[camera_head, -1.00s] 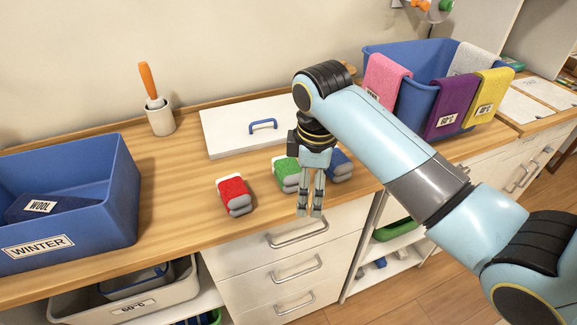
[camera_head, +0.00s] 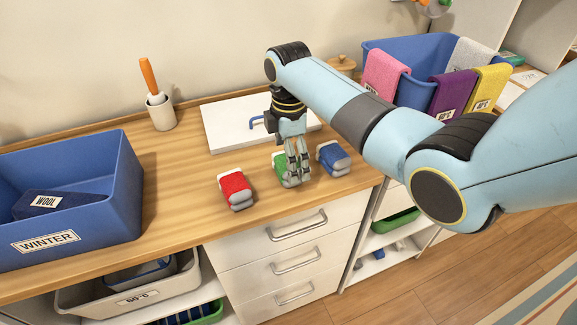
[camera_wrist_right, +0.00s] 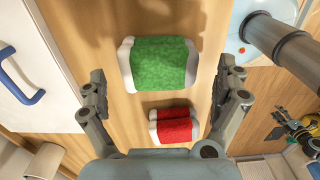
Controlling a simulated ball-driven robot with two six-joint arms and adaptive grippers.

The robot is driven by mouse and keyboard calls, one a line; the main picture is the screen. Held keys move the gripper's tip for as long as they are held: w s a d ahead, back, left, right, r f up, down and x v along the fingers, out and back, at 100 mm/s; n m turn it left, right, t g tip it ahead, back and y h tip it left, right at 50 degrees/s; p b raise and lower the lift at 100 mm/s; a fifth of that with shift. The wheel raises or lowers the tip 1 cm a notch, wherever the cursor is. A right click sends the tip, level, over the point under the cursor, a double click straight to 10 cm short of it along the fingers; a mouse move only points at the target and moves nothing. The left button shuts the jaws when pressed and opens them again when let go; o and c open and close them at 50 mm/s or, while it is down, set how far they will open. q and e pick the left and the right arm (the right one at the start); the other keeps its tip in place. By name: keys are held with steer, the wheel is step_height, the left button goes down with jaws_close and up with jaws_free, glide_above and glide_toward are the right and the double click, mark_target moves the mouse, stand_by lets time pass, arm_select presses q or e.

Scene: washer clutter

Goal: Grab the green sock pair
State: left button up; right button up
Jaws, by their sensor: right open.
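The green sock pair (camera_head: 279,168), with white-grey ends, lies on the wooden counter between the red sock pair (camera_head: 236,188) and the blue sock pair (camera_head: 333,157). My right gripper (camera_head: 297,172) points down over the green pair and hides part of it in the head view. In the right wrist view, my right gripper (camera_wrist_right: 162,84) is open and empty. The green pair (camera_wrist_right: 160,63) shows beyond and between its fingers, seemingly still apart from them. The red pair (camera_wrist_right: 173,125) shows nearer the palm. My left gripper is not in view.
A white board (camera_head: 225,122) with a blue handle lies behind the socks. A blue WINTER bin (camera_head: 105,215) stands at left, a cup (camera_head: 160,113) at the back. A blue basket (camera_head: 415,53) with draped cloths stands at back right. The counter's front edge is close.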

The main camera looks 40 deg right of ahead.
steer(key=shift+f, duration=1.35)
steer(key=c, duration=1.2)
steer(key=shift+o, duration=0.2)
